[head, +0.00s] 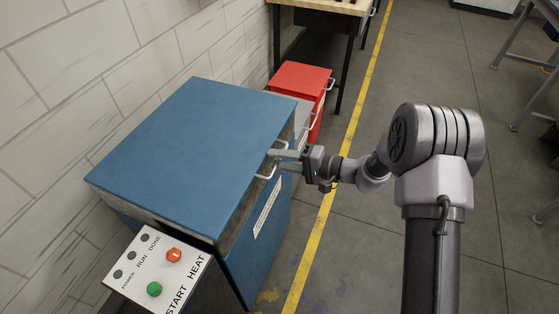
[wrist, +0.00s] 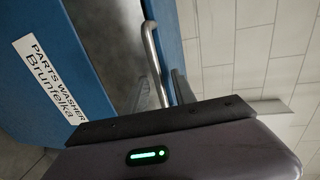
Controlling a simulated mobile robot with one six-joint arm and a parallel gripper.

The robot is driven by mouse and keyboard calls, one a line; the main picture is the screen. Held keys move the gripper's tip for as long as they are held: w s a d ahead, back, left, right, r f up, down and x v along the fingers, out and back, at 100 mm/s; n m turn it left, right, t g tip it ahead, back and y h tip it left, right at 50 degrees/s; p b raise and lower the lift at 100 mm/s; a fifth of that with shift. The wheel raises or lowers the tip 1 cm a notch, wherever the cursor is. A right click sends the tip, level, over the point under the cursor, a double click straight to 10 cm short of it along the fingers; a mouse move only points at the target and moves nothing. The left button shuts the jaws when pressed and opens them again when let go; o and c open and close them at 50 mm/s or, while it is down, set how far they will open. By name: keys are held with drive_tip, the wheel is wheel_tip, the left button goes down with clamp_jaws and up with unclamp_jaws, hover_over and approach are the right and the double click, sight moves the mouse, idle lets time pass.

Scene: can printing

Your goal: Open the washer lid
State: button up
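The washer (head: 262,245) is a blue box against the wall. Its blue lid (head: 180,140) has a thin metal handle (head: 266,172) on the right edge. A grey band shows between lid and body, but I cannot tell whether the lid is raised. My gripper (head: 283,156) is at the handle, coming from the right. In the wrist view, the handle (wrist: 152,55) runs down between my two fingers (wrist: 163,88). The fingers stand apart, with the bar between them. The lid edge (wrist: 187,48) is right of the handle, the labelled body (wrist: 60,85) left.
A panel (head: 160,268) with a green and an orange button stands at the washer's near end. A red cabinet (head: 300,78) and a workbench (head: 322,14) stand beyond it. A white brick wall (head: 60,100) is on the left. The floor (head: 420,60) to the right is mostly free.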

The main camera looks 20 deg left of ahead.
clamp_jaws()
idle(1.4)
